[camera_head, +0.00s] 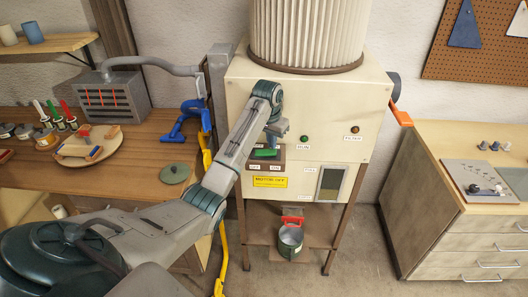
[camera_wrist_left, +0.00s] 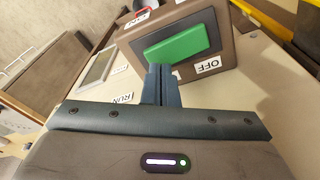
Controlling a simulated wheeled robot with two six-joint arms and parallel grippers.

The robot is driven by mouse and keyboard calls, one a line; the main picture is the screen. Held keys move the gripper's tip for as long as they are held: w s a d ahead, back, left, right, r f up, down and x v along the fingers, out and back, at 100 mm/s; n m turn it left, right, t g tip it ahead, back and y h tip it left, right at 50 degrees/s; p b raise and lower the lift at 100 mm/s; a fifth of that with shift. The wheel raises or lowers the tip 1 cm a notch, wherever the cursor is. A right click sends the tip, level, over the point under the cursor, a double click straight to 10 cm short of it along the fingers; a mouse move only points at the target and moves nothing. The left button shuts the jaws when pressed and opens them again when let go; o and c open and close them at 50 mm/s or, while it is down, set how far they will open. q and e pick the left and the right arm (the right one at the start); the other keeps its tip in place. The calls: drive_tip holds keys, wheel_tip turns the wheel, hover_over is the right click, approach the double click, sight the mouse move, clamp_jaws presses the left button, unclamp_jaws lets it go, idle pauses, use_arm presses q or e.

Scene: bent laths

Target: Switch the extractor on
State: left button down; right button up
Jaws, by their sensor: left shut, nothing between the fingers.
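The extractor (camera_head: 340,95) is a cream cabinet on brown legs with a pleated filter on top. Its switch is a brown box with a green rocker (camera_head: 265,153), with OFF and ON labels below it. The rocker fills the upper middle of the left wrist view (camera_wrist_left: 182,53), with OFF (camera_wrist_left: 208,66) beside it. My left gripper (camera_head: 276,137) is shut and empty. Its fingertips (camera_wrist_left: 158,70) are at the rocker's near edge; I cannot tell if they touch. A green lamp (camera_head: 304,139) marked RUN looks dark. My right gripper is out of view.
A red lamp (camera_head: 355,129) and an orange lever (camera_head: 400,116) are on the cabinet's right. A yellow MOTOR OFF label (camera_head: 270,182) is below the switch. A workbench (camera_head: 130,170) with tools stands left, a drawer unit (camera_head: 470,235) right. A bucket (camera_head: 291,242) hangs below.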

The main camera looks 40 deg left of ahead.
sight(272, 151)
use_arm(q)
drive_tip(key=shift+f, duration=1)
idle(0.6)
drive_tip(key=shift+r, duration=0.1)
drive_tip(key=shift+r+p, duration=0.3)
drive_tip(key=shift+r, duration=3.2)
drive_tip(key=shift+f, duration=0.1)
